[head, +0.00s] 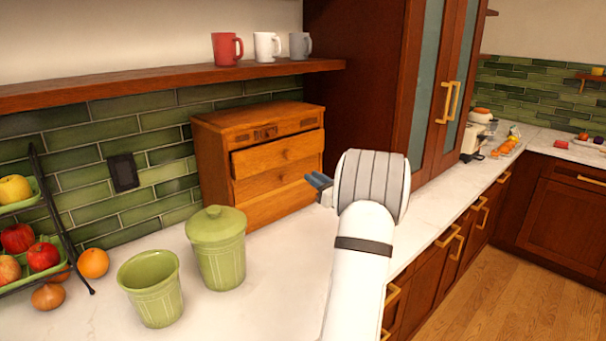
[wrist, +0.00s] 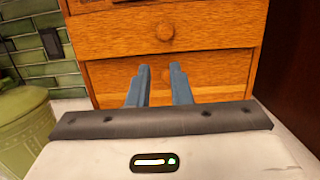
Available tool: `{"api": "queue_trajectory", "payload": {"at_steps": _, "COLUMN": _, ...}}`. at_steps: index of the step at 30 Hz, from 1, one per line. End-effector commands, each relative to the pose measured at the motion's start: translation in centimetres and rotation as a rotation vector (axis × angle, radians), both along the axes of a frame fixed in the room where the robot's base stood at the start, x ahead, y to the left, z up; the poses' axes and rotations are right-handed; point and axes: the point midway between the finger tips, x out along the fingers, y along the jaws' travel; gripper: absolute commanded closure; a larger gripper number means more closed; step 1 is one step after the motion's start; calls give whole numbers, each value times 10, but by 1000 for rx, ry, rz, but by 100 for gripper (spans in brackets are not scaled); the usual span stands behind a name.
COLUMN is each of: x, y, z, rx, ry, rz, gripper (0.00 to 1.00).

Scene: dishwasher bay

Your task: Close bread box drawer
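The wooden bread box (head: 213,165) stands on the white counter against the green tiles. Its upper drawer (head: 262,159) sticks out from the body, with a round knob. The drawer below it (head: 262,184) looks flush. In the wrist view the protruding drawer front (wrist: 120,33) with its knob (wrist: 165,27) fills the top, above a lower drawer front (wrist: 220,75). My gripper (head: 317,181) is in front of the bread box at its right side. In the wrist view my gripper's two blue-grey fingers (wrist: 160,72) are apart with nothing between them, below the knob. Contact with the wood cannot be told.
A lidded green canister (head: 220,255) and an open green pot (head: 152,290) stand left of my arm. A fruit rack (head: 45,225) is at far left. A shelf (head: 160,82) with mugs (head: 267,47) hangs above. A tall cabinet (head: 365,75) stands right of the bread box.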

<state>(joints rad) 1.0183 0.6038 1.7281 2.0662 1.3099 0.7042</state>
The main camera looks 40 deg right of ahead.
Motion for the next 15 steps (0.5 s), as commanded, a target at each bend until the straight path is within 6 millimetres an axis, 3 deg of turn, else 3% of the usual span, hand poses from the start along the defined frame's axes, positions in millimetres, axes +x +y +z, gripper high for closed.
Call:
{"api": "queue_trajectory", "payload": {"at_steps": 3, "x": 25, "y": -4, "z": -7, "rx": 5, "ry": -140, "rz": 2, "gripper": 71}}
{"api": "queue_trajectory", "payload": {"at_steps": 10, "x": 45, "y": -7, "z": 3, "rx": -2, "ry": -243, "rz": -10, "gripper": 53}}
{"api": "queue_trajectory", "payload": {"at_steps": 15, "x": 70, "y": -6, "z": 14, "rx": 0, "ry": -240, "rz": -8, "gripper": 52}}
